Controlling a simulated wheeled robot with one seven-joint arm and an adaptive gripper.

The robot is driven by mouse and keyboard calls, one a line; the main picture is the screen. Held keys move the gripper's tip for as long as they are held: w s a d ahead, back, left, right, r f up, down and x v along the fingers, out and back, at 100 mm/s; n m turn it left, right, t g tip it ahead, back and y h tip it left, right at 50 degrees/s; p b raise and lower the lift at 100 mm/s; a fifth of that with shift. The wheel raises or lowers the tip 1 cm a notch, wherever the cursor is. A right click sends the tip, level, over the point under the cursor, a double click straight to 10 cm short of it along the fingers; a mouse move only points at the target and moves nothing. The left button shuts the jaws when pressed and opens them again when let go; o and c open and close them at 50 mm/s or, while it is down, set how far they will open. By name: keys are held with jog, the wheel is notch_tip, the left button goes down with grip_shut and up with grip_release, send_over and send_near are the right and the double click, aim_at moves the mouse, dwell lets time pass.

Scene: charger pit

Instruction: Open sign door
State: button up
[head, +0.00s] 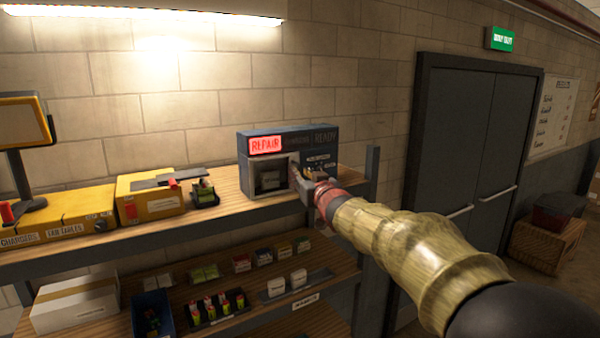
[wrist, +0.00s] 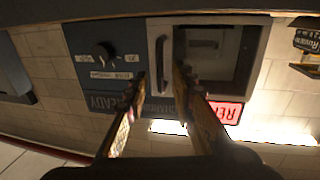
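The sign box (head: 325,137) is a dark blue unit on the upper shelf, with a lit red REPAIR panel (head: 265,145) and unlit panels beside it, one reading READY. Its grey-framed door (head: 246,181) with a dark window is below REPAIR; it looks shut. In the wrist view, turned over, the door (wrist: 250,60) has a dark upright handle (wrist: 160,52) at its left side. My gripper (head: 300,182) is at the front of the box. Its fingers (wrist: 160,78) are apart, one on each side of the handle in that view; contact cannot be told.
A knob (wrist: 103,52) is beside the handle on the box. Small packs fill the lower shelf (head: 240,310). A dark double door (head: 470,150) is at right.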

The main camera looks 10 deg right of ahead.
jog(key=shift+w+a, duration=0.1)
jog(key=shift+w, duration=0.4)
jog(key=c, duration=0.3)
grip_shut()
dwell(0.4)
